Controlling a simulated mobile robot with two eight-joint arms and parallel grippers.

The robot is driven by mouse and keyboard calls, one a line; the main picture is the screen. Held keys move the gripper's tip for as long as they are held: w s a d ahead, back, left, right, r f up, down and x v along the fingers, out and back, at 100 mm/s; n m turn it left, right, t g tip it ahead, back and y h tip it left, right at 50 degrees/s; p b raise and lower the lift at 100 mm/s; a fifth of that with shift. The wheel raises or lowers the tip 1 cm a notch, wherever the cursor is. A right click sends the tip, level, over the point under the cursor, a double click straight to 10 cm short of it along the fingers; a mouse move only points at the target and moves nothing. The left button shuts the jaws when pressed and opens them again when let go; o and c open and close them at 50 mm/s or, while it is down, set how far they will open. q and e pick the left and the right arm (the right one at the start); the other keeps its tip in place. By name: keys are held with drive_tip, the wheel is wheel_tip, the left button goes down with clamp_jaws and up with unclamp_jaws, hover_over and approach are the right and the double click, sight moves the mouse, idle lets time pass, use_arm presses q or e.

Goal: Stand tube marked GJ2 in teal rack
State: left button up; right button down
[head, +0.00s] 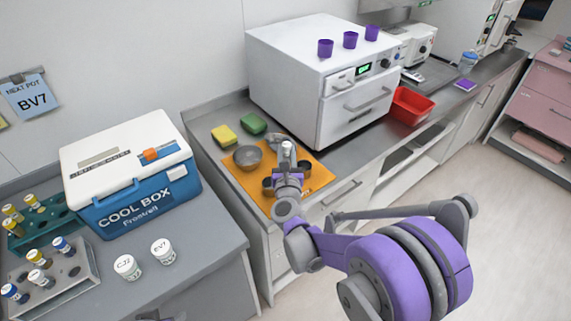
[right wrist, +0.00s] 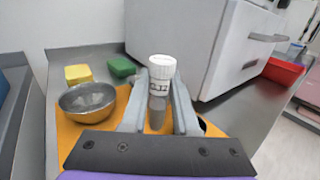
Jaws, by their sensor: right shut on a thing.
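My right gripper (head: 286,168) is over the orange mat and is shut on a white-capped tube (right wrist: 160,88). The tube stands upright between the fingers in the right wrist view (right wrist: 158,112). Its label reads like GJ2, but the first letter is partly unclear. The teal rack (head: 62,226) is at the far left of the head view, beside the cool box, and holds several yellow-capped tubes. My right gripper is well to the right of this rack. My left gripper is not in view.
A grey rack (head: 90,268) with several tubes stands in front of the teal rack. Two white pots (head: 127,267) stand to its right. The cool box (head: 135,190) is behind them. A metal bowl (head: 247,157), sponges (head: 224,136) and a white oven-like unit (head: 300,80) are near my gripper.

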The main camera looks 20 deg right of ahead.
drive_tip(key=shift+f, duration=2.3)
drive_tip(key=shift+f+b, duration=0.2)
drive_tip(key=shift+b, duration=0.15)
drive_tip(key=c, duration=0.7)
unclamp_jaws()
drive_tip(key=shift+r, duration=0.1)
